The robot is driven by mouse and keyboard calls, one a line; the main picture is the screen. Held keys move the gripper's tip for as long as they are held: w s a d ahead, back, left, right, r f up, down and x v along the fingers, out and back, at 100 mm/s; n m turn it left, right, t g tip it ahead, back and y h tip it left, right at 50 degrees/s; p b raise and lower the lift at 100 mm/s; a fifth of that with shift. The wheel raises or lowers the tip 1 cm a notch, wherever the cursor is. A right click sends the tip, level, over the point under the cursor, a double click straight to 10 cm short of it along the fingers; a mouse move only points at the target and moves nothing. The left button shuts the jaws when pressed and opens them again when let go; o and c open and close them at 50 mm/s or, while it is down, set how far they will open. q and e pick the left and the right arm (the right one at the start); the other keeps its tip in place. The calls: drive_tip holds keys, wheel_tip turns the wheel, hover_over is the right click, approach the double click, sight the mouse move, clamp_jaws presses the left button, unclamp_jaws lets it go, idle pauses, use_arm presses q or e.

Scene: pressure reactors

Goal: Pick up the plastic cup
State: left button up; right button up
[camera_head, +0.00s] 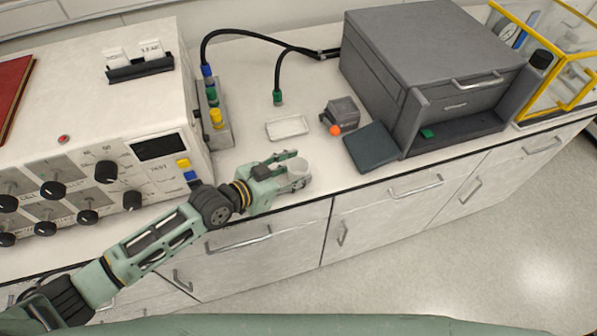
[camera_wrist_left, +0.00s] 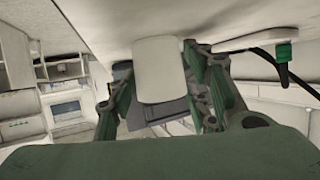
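The white plastic cup (camera_head: 300,170) stands on the white counter near its front edge. My left gripper (camera_head: 295,171) reaches in from the left with its two fingers on either side of the cup. In the left wrist view the picture is upside down, and the cup (camera_wrist_left: 160,72) sits between the spread fingers of the gripper (camera_wrist_left: 157,85). A gap shows between the cup and the left finger there. The right finger is close to the cup, and I cannot tell if it touches. My right gripper is not in view.
A small white tray (camera_head: 287,127) lies behind the cup. A small grey device (camera_head: 342,113) with an orange knob and a dark flat panel (camera_head: 371,147) are to the right, before a large grey box (camera_head: 430,50). A control unit (camera_head: 100,120) with knobs stands left.

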use_arm(q)
drive_tip(key=c, duration=0.5)
drive_tip(key=shift+o, duration=0.2)
drive_tip(key=shift+r, duration=0.1)
